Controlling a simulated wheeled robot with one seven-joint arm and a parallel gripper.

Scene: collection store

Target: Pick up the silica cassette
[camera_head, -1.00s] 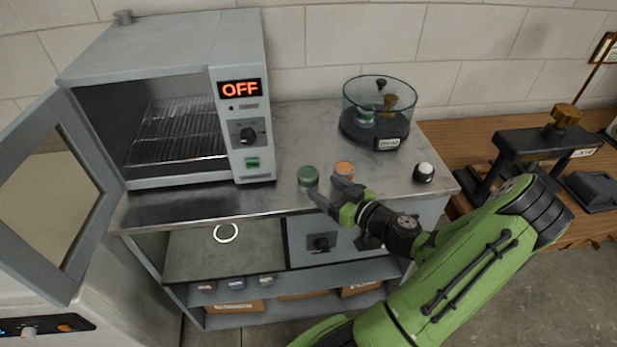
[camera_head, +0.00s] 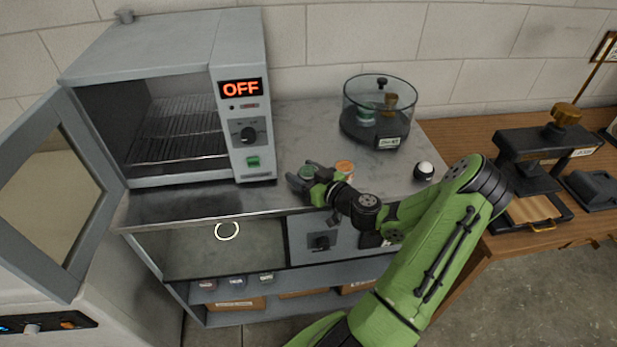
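Two small round pots stand on the grey bench top, one with a green top (camera_head: 308,172) and one with an orange top (camera_head: 345,168). I cannot read a label on either, so I cannot tell which is the silica cassette. My gripper (camera_head: 305,177) is low over the bench at the green-topped pot, its fingers spread on either side of it. The fingers hide part of this pot, and I cannot see whether they touch it. The orange-topped pot is just right of the gripper, partly behind it.
An oven (camera_head: 241,60) reading OFF stands at left with its door (camera_head: 50,195) open. A glass jar (camera_head: 377,118) holding small items stands behind. A white-topped black knob (camera_head: 424,170) is at right. A wooden table (camera_head: 455,150) with a press adjoins. Bare bench lies behind the pots.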

